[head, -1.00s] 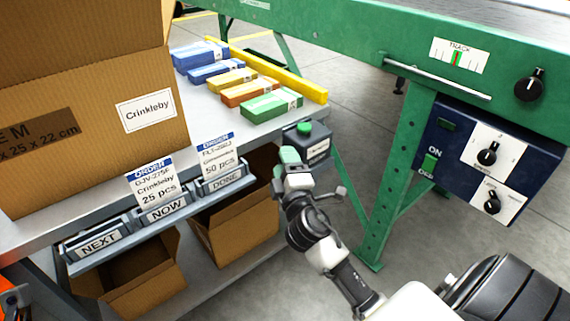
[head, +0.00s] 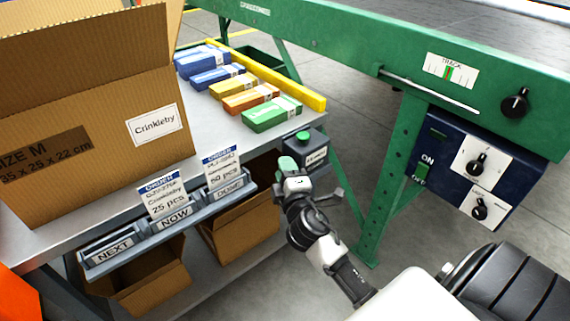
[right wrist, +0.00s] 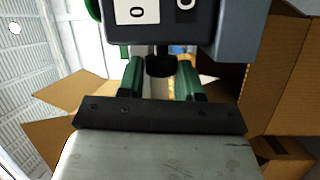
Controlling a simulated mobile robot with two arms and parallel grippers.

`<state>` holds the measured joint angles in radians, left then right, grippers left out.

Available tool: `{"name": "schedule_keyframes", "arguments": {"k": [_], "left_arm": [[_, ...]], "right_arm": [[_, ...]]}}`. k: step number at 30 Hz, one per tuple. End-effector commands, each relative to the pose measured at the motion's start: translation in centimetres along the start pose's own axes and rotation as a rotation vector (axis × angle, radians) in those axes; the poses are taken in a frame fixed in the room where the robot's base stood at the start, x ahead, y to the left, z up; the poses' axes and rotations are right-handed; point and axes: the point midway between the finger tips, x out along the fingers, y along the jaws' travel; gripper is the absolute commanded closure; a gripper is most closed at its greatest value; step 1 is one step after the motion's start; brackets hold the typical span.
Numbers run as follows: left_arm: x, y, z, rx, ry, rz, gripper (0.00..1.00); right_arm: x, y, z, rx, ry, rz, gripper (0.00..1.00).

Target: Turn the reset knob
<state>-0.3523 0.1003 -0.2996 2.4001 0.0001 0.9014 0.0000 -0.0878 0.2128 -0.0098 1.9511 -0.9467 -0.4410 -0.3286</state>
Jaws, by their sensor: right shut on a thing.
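A dark control box (head: 314,150) with a green button (head: 303,135) on top and a white label stands at the table's right corner. My right gripper (head: 288,166) reaches up to the box's near side in the head view. In the right wrist view, the green fingers of this gripper (right wrist: 160,72) are closed on a small black knob (right wrist: 160,65), just below the dark box (right wrist: 150,36). The knob is hidden in the head view, and no marking on it is readable. My left gripper is not in view.
A large cardboard box (head: 95,130) and several small coloured cartons (head: 272,114) are on the table. Order holders (head: 175,217) line its front edge above open cartons (head: 150,285). The green machine (head: 400,65) with its blue switch panel (head: 440,150) is to the right.

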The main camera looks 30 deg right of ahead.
Motion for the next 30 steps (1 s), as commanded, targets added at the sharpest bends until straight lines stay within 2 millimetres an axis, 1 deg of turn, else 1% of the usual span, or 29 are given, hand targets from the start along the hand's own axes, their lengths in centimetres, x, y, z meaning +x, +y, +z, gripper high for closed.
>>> {"name": "schedule_keyframes", "arguments": {"k": [7,8,12,20,23,26,30], "left_arm": [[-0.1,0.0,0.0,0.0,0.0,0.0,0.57],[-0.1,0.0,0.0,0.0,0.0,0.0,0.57],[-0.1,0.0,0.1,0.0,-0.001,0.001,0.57],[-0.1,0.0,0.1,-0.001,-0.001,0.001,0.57],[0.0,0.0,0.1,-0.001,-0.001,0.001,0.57],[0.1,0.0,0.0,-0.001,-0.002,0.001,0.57],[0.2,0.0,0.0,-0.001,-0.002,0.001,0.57]], "right_arm": [[-0.1,-0.3,0.0,0.0,0.001,-0.004,0.88],[-0.1,-0.3,0.0,0.0,0.001,-0.004,0.62],[-0.1,-0.2,0.0,0.0,0.001,-0.003,0.41],[-0.1,-0.1,0.0,0.0,0.0,-0.001,0.41],[-0.6,-0.1,0.0,0.002,0.001,-0.002,0.41],[-1.9,-0.2,0.0,0.001,0.001,-0.004,0.41],[-4.7,-0.3,0.0,0.004,0.0,-0.006,0.41]]}}
